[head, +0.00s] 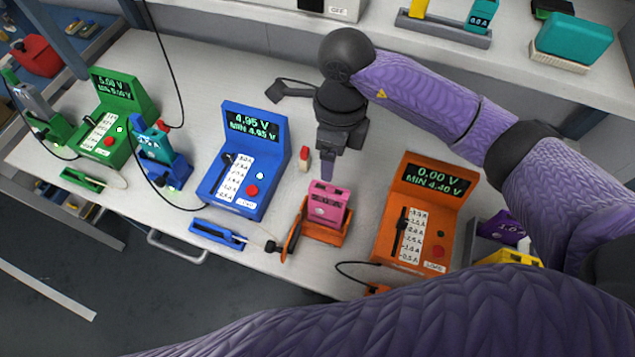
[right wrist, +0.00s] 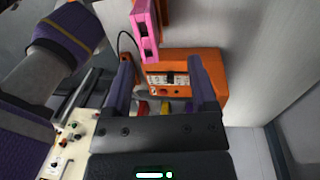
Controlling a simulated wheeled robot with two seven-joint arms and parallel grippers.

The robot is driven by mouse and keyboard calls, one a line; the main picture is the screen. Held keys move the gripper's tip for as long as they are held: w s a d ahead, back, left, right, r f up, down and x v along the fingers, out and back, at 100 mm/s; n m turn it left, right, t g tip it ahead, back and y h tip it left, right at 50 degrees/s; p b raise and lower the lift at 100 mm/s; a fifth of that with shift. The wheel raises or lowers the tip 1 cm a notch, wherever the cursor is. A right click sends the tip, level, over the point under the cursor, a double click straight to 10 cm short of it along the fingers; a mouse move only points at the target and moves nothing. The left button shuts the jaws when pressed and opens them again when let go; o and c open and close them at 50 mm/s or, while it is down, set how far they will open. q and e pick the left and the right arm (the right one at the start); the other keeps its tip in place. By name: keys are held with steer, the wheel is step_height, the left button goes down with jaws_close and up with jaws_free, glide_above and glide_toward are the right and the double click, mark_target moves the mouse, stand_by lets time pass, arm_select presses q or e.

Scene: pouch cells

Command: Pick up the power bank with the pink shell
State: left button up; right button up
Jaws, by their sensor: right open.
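The power bank with the pink shell (head: 328,203) stands upright in an orange cradle (head: 322,233) near the table's front, between the blue and orange testers. My right gripper (head: 327,168) points down just above and behind it in the head view. In the right wrist view the pink shell (right wrist: 146,30) shows at the top, beyond the fingertips. The right gripper (right wrist: 163,70) is open, with nothing between its fingers, and apart from the pink shell as far as I can tell. My left gripper is not in view.
The orange tester (head: 424,215), reading 0.00 V, stands right of the cradle. The blue tester (head: 243,165) stands left, and a green tester (head: 112,115) farther left. A small red-topped object (head: 304,160) is near my gripper. Purple and yellow power banks stand at the right.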

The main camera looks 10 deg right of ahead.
mark_target(330, 189)
steer(key=f, duration=0.1)
steer(key=s+f, duration=0.2)
steer(key=f, duration=0.1)
steer(key=shift+s+a+f, duration=0.1)
steer(key=shift+s+a, duration=0.05)
steer(key=shift+a, duration=0.1)
steer(key=f, duration=0.2)
steer(key=f+b, duration=0.1)
steer(key=shift+s+a+f, duration=0.15)
steer(key=shift+a, duration=0.15)
steer(key=shift+s+f, duration=0.1)
steer(key=shift+f, duration=0.3)
steer(key=shift+c, duration=0.6)
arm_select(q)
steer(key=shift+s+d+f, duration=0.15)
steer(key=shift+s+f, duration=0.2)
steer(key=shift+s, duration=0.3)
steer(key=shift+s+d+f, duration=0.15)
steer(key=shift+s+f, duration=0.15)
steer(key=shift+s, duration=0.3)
arm_select(e)
jaws_close()
